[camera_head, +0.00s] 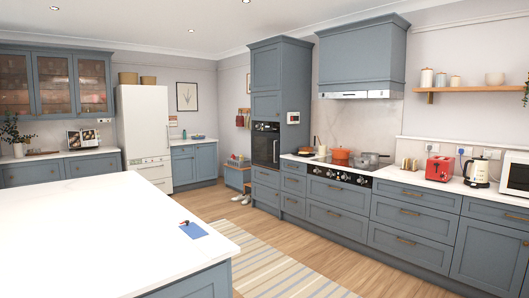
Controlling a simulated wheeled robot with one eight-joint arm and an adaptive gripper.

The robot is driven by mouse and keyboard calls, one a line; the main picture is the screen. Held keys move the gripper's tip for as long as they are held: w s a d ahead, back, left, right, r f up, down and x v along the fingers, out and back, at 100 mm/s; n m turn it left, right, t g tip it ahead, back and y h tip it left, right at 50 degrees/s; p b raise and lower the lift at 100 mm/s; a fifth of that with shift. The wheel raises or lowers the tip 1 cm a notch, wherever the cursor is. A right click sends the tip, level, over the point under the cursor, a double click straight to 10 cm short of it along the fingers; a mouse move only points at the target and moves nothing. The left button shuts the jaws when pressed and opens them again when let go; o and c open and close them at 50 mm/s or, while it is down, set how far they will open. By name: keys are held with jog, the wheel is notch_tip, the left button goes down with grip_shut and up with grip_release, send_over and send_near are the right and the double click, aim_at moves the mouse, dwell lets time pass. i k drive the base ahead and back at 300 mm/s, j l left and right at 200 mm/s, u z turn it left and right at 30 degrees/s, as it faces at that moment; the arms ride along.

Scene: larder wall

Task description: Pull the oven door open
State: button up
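The oven (265,144) is a black built-in unit in the tall blue-grey cabinet, right of the picture's middle. Its dark glass door looks shut, with a control strip above it. A vertical handle line seems to show at the door's right side, too small to be sure. My gripper and arm are not in view.
A white-topped island (100,235) fills the left foreground, with a blue mat (194,230) near its edge. A striped rug (262,262) lies on the wooden floor between island and counter. Drawers (338,198) line the right wall. A wooden-floor aisle leads to the oven.

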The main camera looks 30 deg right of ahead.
aim_at(266, 150)
jog(key=i+l+z, duration=1.05)
jog(key=i, duration=0.55)
jog(key=i+z, duration=0.35)
jog(key=i, duration=3.3)
jog(key=i+l+u, duration=0.1)
jog(key=i+u, duration=0.3)
jog(key=i, duration=0.25)
jog(key=i+l+u, duration=0.4)
jog(key=i, duration=0.2)
jog(key=i+l+u, duration=0.35)
jog(key=i, duration=0.2)
jog(key=i+l+u, duration=0.4)
jog(key=l, duration=0.25)
jog(key=i, duration=0.1)
